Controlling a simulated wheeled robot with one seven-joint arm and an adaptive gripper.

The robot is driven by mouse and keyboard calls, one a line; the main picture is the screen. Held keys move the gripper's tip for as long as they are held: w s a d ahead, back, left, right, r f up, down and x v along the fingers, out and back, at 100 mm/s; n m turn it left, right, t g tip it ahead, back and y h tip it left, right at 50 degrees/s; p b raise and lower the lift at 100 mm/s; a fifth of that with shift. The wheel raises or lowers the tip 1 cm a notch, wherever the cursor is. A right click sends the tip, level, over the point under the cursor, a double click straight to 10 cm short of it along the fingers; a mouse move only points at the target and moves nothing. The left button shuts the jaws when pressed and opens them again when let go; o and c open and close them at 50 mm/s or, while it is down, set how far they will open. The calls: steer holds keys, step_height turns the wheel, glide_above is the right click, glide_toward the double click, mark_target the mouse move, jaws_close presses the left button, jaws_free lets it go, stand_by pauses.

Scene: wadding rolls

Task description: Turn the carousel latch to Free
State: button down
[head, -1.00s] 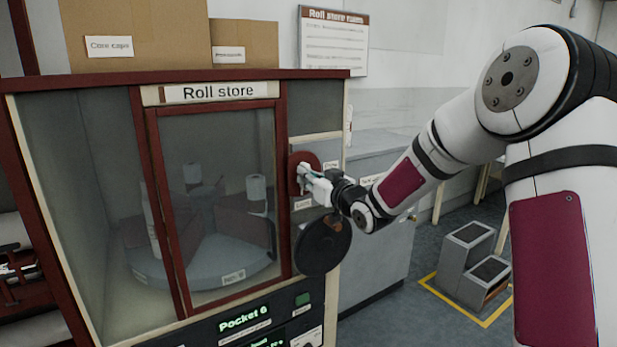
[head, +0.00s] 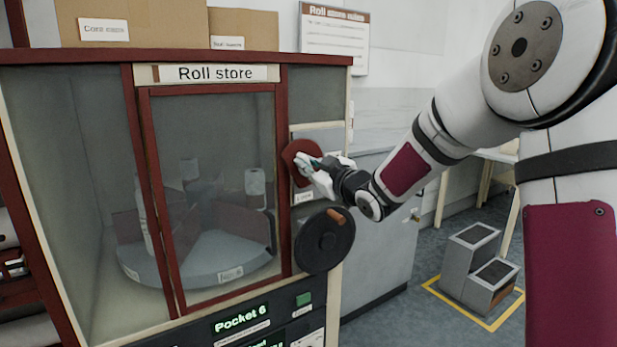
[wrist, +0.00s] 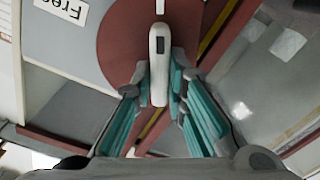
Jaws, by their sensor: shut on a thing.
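The carousel latch is a dark red disc (head: 302,150) on the right front panel of the roll store. In the wrist view the disc (wrist: 120,45) carries a pale lever (wrist: 159,65), with a white mark at the top of the picture in line with it. A white label reading "Free" (wrist: 70,10) is at the upper left, away from that line. My gripper (head: 312,168) is at the latch. In the wrist view its teal fingers (wrist: 160,88) are shut on the lever from both sides. My gripper hides part of the disc in the head view.
A dark handwheel (head: 324,243) with an orange knob is just below my gripper. The glazed door (head: 215,190) is left of the latch, with the carousel (head: 205,262) behind it. A grey step stool (head: 480,265) stands on the floor at the right.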

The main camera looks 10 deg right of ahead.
steer(key=shift+s+a+f+n+b, duration=0.1)
steer(key=shift+f+n+b, duration=0.05)
steer(key=shift+n+b, duration=2.15)
steer(key=shift+w+a+f+n+b, duration=0.1)
steer(key=shift+n+b, duration=1.8)
steer(key=shift+b, duration=0.65)
steer(key=shift+s+f+n+b, duration=0.1)
steer(key=shift+f+n+b, duration=0.05)
steer(key=shift+n+b, duration=2.15)
steer(key=c, duration=1.6)
jaws_free()
